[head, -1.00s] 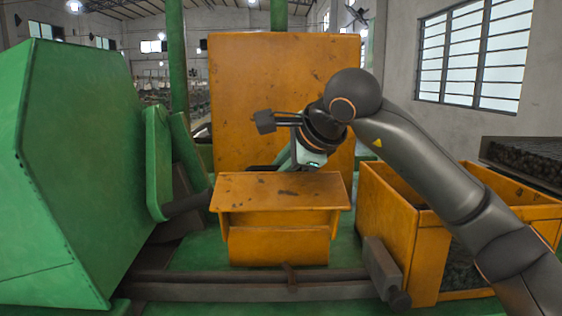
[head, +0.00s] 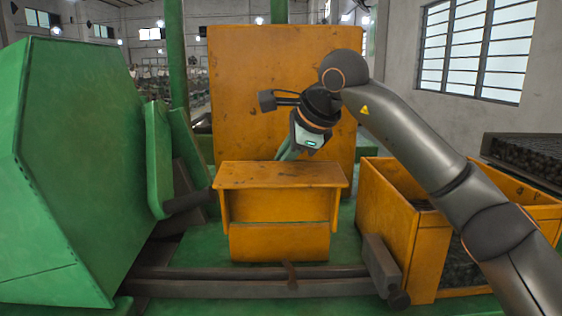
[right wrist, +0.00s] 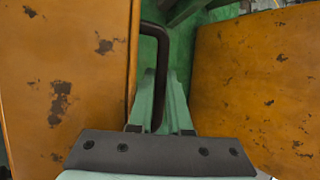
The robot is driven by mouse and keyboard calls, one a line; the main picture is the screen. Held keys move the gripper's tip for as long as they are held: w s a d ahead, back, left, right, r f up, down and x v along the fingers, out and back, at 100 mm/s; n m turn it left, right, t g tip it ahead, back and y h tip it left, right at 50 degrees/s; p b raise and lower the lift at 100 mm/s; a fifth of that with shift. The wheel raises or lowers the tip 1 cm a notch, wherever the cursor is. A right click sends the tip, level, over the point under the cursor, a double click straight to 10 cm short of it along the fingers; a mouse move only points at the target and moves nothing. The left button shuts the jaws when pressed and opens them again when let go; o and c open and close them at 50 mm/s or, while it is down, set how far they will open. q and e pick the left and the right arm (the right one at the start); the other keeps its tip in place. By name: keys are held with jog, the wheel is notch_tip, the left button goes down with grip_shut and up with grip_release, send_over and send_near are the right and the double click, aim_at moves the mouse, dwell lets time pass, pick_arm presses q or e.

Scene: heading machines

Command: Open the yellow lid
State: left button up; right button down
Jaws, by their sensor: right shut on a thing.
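The yellow lid (head: 282,176) tops the yellow box (head: 280,243) in the middle of the head view, its top face seen at a shallow slant. It stands raised, with a tall front face below its edge. A dark bar handle (right wrist: 163,38) shows in the right wrist view beside a rusty yellow panel, which looks like the lid. My right gripper (head: 286,155) is behind the lid's far edge. In the right wrist view its fingers (right wrist: 160,78) are shut around the handle's straight part. The fingertips are partly hidden in the head view. My left gripper is not seen.
An upright yellow panel (head: 260,90) stands close behind the lid. A green machine housing (head: 75,170) fills the left. An open yellow bin (head: 385,220) with dark parts stands at the right, below my right arm. Dark rails (head: 250,287) run along the front.

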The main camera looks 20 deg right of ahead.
jog(key=shift+w+d+f, duration=0.1)
jog(key=shift+w+d, duration=0.15)
jog(key=c, duration=1.1)
grip_release()
jog(key=shift+f, duration=0.15)
jog(key=shift+s+d+r, duration=0.1)
jog(key=shift+s+r, duration=0.05)
jog(key=shift+r, duration=0.15)
jog(key=v, duration=0.4)
jog(key=b+v, duration=0.1)
jog(key=v, duration=0.6)
jog(key=shift+s+r, duration=0.2)
jog(key=shift+r, duration=0.05)
jog(key=shift+s+r, duration=0.4)
jog(key=shift+f, duration=0.1)
